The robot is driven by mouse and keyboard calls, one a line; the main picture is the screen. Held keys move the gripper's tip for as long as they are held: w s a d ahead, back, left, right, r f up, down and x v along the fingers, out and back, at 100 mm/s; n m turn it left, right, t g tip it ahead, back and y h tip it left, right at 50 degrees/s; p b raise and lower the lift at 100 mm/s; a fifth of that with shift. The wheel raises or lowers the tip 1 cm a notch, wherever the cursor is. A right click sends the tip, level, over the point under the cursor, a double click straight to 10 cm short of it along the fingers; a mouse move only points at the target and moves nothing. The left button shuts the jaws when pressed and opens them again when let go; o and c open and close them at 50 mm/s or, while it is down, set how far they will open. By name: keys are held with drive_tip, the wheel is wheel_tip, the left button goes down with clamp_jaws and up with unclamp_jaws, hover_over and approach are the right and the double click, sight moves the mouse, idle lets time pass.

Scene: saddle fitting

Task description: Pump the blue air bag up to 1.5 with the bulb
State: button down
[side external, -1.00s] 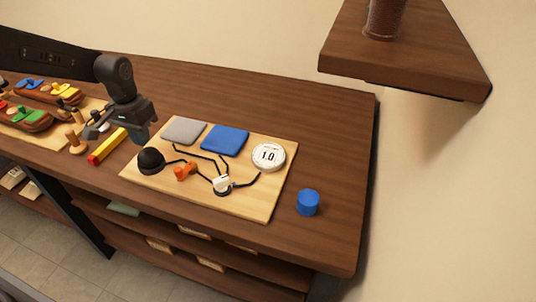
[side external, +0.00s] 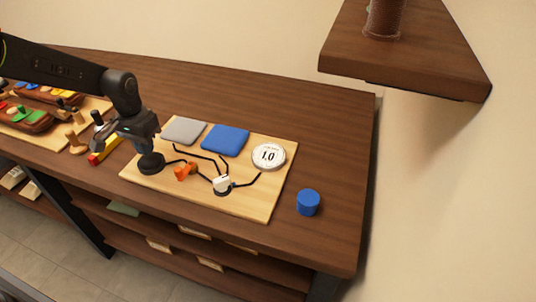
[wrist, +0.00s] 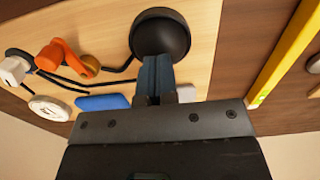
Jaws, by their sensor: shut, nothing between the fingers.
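The black bulb (side external: 151,164) sits at the left of the light wooden board (side external: 245,206). My gripper (side external: 148,150) is shut and empty, right over the bulb; in the wrist view its fingertips (wrist: 155,66) overlap the edge of the bulb (wrist: 160,35). I cannot tell whether they press on it. The blue air bag (side external: 225,140) lies flat on the board, and its edge shows in the wrist view (wrist: 101,102). The round white gauge (side external: 268,156) reads 1.0. An orange valve lever (side external: 185,172) and a white fitting (side external: 222,184) sit on the black tubing.
A grey pad (side external: 184,130) lies left of the blue bag. A blue cylinder (side external: 308,203) stands right of the board. A yellow bar with a red end (side external: 104,149), wooden pegs and saddle-like pieces lie to the left. A wall shelf (side external: 405,55) overhangs the back right.

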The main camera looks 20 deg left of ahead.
drive_tip(key=shift+f, duration=0.4)
drive_tip(key=shift+r, duration=2.05)
drive_tip(key=shift+r, duration=2.5)
